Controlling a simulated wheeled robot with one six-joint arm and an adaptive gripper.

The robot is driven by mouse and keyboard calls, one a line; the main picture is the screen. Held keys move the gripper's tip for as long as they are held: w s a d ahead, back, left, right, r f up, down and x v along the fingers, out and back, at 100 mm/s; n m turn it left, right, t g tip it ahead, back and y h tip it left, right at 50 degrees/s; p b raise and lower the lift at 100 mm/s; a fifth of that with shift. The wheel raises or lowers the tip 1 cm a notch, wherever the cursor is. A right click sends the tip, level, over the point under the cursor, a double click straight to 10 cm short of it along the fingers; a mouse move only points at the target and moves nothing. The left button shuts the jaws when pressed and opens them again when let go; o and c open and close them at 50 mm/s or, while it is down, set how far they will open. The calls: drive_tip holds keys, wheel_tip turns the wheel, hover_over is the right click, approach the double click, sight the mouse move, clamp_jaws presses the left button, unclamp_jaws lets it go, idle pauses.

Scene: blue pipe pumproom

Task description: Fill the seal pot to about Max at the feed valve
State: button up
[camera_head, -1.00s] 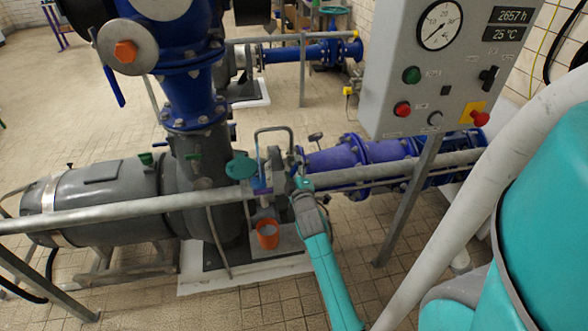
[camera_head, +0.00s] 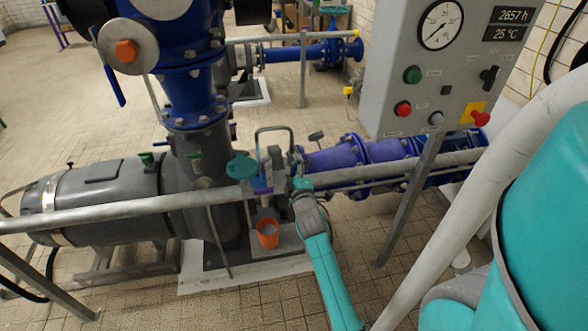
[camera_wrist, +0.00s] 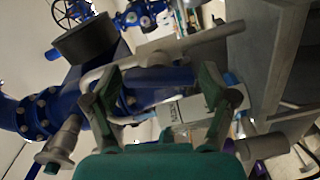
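My gripper (camera_head: 285,178) reaches behind the grey rail, close to a cluster of small fittings beside the pump. In the wrist view my gripper (camera_wrist: 160,105) has its two dark green fingers wide apart. A grey-white block with small print (camera_wrist: 188,112) shows beyond the fingers, and nothing is visibly clamped. A teal round lid or cap (camera_head: 241,167) sits left of the gripper, near a grey upright block (camera_head: 276,165). I cannot tell which fitting is the seal pot or the feed valve. No level or Max mark is readable.
The grey rail (camera_head: 120,209) crosses in front of the pump. Blue pipe (camera_head: 335,158) runs right from the pump.

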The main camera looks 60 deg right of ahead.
idle(0.3)
drive_tip(key=v, duration=1.2)
idle(6.5)
